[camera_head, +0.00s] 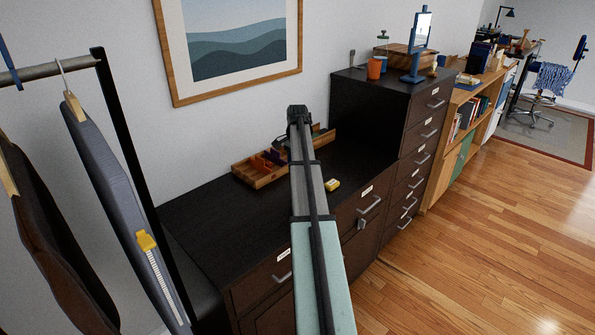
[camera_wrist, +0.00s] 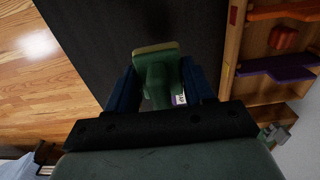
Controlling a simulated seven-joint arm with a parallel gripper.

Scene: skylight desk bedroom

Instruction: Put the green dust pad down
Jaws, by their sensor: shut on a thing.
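The green dust pad (camera_wrist: 157,70) is between the blue fingers of my gripper (camera_wrist: 158,88) in the wrist view. Its wide end with a tan edge points away from my wrist. My gripper is shut on it, over the black cabinet top (camera_wrist: 105,35). I cannot tell from this view whether the pad touches the surface. In the head view my arm reaches over the black cabinet top (camera_head: 225,215), and I cannot make out the pad there.
A wooden tray (camera_head: 262,182) with coloured dividers lies near the wall; it also shows at the right of the wrist view (camera_wrist: 232,50). A small yellow item (camera_head: 332,184) lies right of my arm. A taller drawer unit (camera_head: 395,115) stands beyond. The cabinet's near left top is clear.

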